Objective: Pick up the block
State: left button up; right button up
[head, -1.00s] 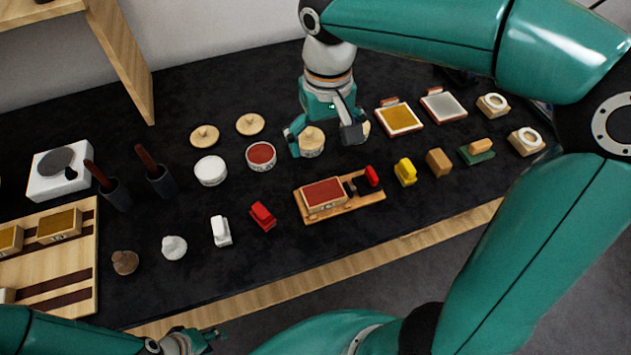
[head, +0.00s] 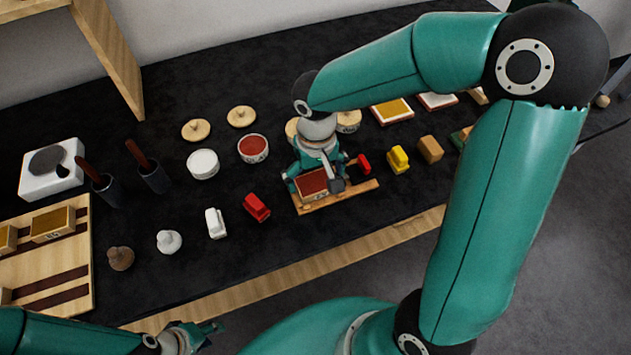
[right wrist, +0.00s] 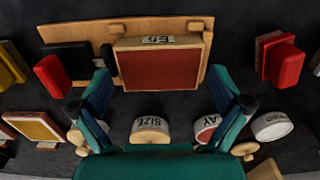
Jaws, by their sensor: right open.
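A block (head: 311,184) with a dark red top and pale wooden sides sits on a wooden tray (head: 362,188). The block also shows in the right wrist view (right wrist: 158,68), with lettering on one side. My right gripper (head: 314,179) is open and empty over the block. Its fingers (right wrist: 158,80) appear on either side of the block's near part in the right wrist view; I cannot tell whether they touch it. My left gripper (head: 207,330) is low at the front edge, away from the block, and its jaws are too small to read.
A small red piece (head: 364,164) and a black piece share the tray. A yellow piece (head: 398,159) and a tan block (head: 430,149) stand to the right. A red stamp-like piece (head: 257,207) stands to the left. Round tins (head: 253,148) stand behind. Dark cloth is clear in front.

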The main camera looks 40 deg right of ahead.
jog(key=shift+f, duration=0.85)
jog(key=c, duration=0.9)
jog(key=shift+r, duration=0.2)
